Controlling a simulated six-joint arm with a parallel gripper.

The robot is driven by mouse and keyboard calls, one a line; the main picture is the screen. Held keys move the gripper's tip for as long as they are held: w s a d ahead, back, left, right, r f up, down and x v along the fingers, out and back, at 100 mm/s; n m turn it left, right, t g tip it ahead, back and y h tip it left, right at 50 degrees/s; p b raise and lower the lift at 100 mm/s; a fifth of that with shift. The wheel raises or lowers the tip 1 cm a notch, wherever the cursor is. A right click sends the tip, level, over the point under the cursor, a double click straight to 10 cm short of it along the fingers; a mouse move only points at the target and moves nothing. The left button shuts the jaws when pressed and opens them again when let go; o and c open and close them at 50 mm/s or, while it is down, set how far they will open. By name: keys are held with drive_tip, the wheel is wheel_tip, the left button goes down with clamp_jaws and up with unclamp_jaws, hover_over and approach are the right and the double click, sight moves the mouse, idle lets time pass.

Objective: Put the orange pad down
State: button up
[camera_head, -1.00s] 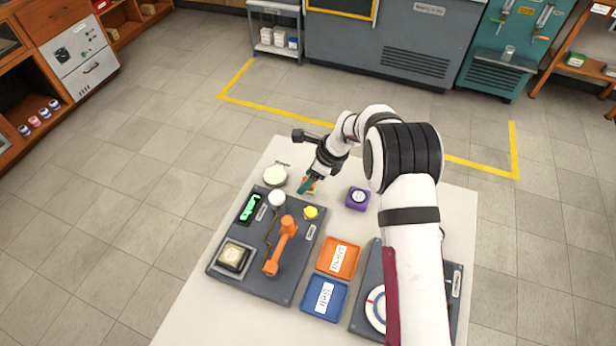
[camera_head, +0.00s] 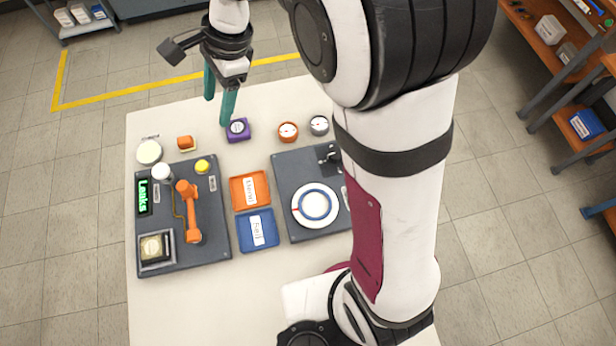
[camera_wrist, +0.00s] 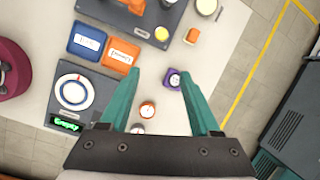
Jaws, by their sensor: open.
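The orange pad (camera_head: 186,143) sits on the pale table behind the left dark panel, to the right of a round cream disc. It also shows in the wrist view (camera_wrist: 191,36), apart from my fingers. My gripper (camera_head: 218,108) is above the back of the table with its two teal fingers spread and nothing between them. In the head view one fingertip overlaps the edge of a purple block with a dial (camera_head: 238,130); I cannot tell the height gap.
The left panel (camera_head: 218,235) carries an orange lever (camera_head: 188,212), a white knob and a yellow knob. Orange (camera_head: 250,190) and blue (camera_head: 258,230) trays lie in the middle. Two small gauges (camera_head: 288,131) stand behind the right panel, which carries a round dial (camera_head: 316,205).

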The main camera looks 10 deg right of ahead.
drive_tip(key=s+d+n+h, duration=0.1)
drive_tip(key=s+d+n, duration=0.3)
drive_tip(key=s, duration=0.8)
drive_tip(key=s+d+r+n+h, duration=0.1)
drive_tip(key=s+d+n, duration=0.3)
drive_tip(key=s+d, duration=0.4)
drive_tip(key=s, duration=0.4)
drive_tip(key=shift+s+r, duration=0.15)
drive_tip(key=shift+r, duration=0.05)
drive_tip(key=shift+o, duration=0.9)
